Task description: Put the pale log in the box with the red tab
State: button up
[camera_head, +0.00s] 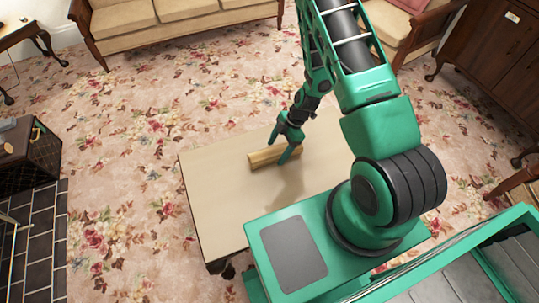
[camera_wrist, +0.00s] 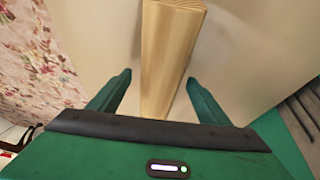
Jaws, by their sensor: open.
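The pale log (camera_head: 258,158) is a squared wooden piece lying on the light table (camera_head: 212,205). In the wrist view, the log (camera_wrist: 172,45) runs away from me between my two green fingers. My gripper (camera_head: 281,149) is open over the log's right part, one finger on each side. In the wrist view, gaps show between the log and both fingers of my gripper (camera_wrist: 158,78). I cannot tell how far the fingertips are above the table. I cannot make out a box with a red tab in either view.
A dark box-like crate (camera_head: 30,165) with a yellow handle stands at the left by the black tiled hearth (camera_head: 40,235). A sofa (camera_head: 170,18) stands at the back, and an armchair and dark cabinet (camera_head: 492,60) at the right. Flowered carpet (camera_head: 120,160) is clear left of the table.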

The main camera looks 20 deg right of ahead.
jog(key=shift+c, duration=0.7)
jog(key=c, duration=1.4)
jog(key=shift+r, duration=0.2)
